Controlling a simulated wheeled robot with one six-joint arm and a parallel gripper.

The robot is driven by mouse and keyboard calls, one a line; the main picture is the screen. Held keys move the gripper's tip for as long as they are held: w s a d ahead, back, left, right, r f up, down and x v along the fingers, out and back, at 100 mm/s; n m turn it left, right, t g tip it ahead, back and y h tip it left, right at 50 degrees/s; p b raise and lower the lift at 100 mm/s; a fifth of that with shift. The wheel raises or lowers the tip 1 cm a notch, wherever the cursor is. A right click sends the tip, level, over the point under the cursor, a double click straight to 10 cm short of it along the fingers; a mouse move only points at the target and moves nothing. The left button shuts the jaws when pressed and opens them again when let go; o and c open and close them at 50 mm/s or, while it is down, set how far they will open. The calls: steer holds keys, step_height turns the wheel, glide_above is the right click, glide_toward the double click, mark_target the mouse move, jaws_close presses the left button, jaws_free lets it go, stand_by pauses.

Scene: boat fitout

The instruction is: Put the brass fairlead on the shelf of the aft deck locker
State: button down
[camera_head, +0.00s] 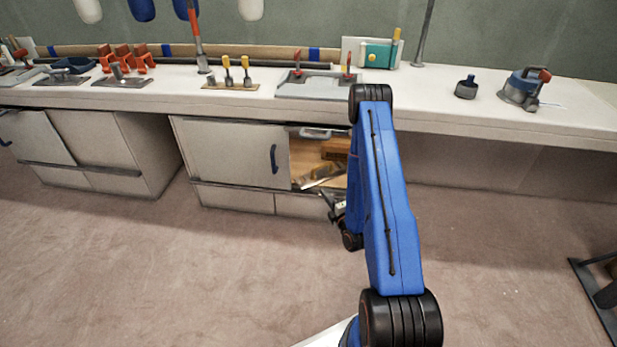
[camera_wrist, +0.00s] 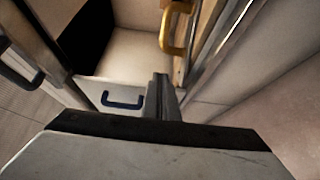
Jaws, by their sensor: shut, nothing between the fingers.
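In the head view a locker under the bench (camera_head: 230,150) stands partly open on its right side, with a light wooden interior (camera_head: 312,172). My gripper (camera_head: 335,205) is low in front of this opening, partly hidden by my blue arm. In the wrist view the fingers of my gripper (camera_wrist: 163,92) are together and hold nothing. A yellow-orange loop-shaped piece (camera_wrist: 176,27) is just beyond the fingertips; I cannot tell whether it is the brass fairlead. A pale panel with a dark blue handle (camera_wrist: 123,101) is left of the fingers. I cannot clearly identify the fairlead in either view.
The bench top (camera_head: 430,90) carries orange clamps (camera_head: 125,58), yellow-handled tools (camera_head: 235,68), a teal box (camera_head: 379,54) and a blue-grey machine (camera_head: 524,86). Another cabinet (camera_head: 95,150) stands left. A dark frame (camera_head: 600,300) is at the right edge. Much floor is clear.

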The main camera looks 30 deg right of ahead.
mark_target(321, 167)
steer(key=w, duration=0.3)
steer(key=w+d, duration=0.1)
steer(key=w, duration=0.7)
steer(key=shift+w+d, duration=0.2)
steer(key=shift+d, duration=0.2)
steer(key=shift+w+d, duration=0.55)
steer(key=shift+w, duration=0.1)
steer(key=shift+w+d, duration=0.1)
steer(key=w+d, duration=0.3)
steer(key=shift+w+d, duration=0.15)
